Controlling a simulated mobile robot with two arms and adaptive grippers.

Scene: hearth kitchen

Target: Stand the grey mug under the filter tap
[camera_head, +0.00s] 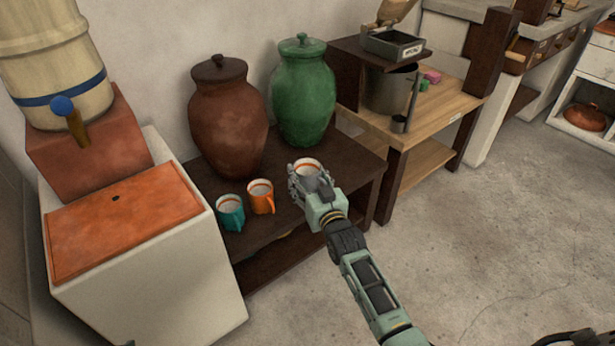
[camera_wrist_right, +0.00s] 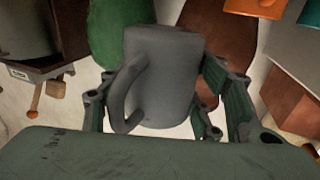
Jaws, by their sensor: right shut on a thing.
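The grey mug (camera_head: 307,169) is in my right gripper (camera_head: 311,186), over the right end of the dark wooden table; I cannot tell if its base touches the tabletop. In the right wrist view the grey mug (camera_wrist_right: 168,75) sits between the two fingers of my right gripper (camera_wrist_right: 167,110), with its handle toward the left. The filter tap (camera_head: 72,120), with a blue knob, is on the front of the cream filter barrel (camera_head: 55,60) at the far left. Below it is an orange drain top (camera_head: 115,225) on a white block.
A teal mug (camera_head: 231,213) and an orange mug (camera_head: 261,197) stand on the dark table (camera_head: 275,226), left of the grey mug. A brown jar (camera_head: 228,120) and a green jar (camera_head: 303,95) stand behind them. The orange drain top is clear.

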